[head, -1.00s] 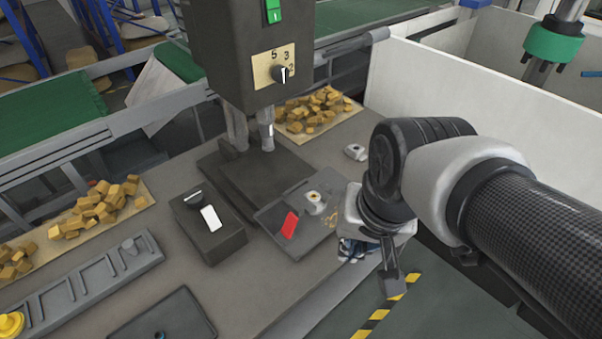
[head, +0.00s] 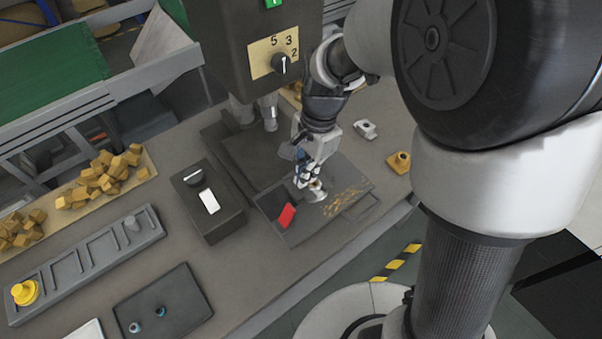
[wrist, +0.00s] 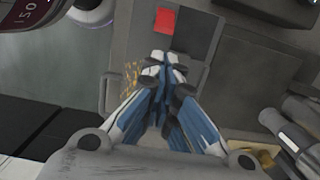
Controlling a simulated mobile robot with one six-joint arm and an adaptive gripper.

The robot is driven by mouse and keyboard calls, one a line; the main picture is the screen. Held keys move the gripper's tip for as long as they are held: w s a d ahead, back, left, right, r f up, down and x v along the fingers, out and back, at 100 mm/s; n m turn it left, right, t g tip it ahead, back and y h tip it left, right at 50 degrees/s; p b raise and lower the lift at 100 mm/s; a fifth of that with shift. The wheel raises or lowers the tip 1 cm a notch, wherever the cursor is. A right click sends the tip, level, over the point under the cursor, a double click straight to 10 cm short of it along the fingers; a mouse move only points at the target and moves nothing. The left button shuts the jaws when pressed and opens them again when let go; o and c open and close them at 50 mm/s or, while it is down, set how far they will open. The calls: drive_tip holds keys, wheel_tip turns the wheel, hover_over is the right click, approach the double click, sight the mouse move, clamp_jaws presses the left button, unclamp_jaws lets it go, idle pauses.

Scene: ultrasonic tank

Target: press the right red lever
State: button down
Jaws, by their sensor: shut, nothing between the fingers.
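The red lever (head: 287,215) sits on the dark plate (head: 272,204) in front of the machine's base. It also shows at the top of the wrist view (wrist: 165,21). My gripper (head: 304,183) is shut and empty, pointing down over the plate, just to the right of and behind the red lever. In the wrist view the closed fingertips (wrist: 158,60) are below the red lever with a gap in the picture. Whether they touch the plate cannot be told. A light round metal piece (head: 317,194) lies close beside the fingers, partly hidden.
The machine head (head: 235,45) rises behind. A tan piece (head: 399,162) and a light metal part (head: 365,129) lie at right. A tray (head: 185,323) stands front left.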

sight(287, 215)
drive_tip(key=f+b, duration=0.1)
drive_tip(key=f, duration=0.2)
drive_tip(key=f+b, duration=0.1)
drive_tip(key=f, duration=0.2)
drive_tip(key=s+a+f+b, duration=0.1)
drive_tip(key=f, duration=0.3)
drive_tip(key=shift+a, duration=0.1)
drive_tip(key=shift+w+r, duration=0.15)
drive_tip(key=shift+a+r, duration=0.1)
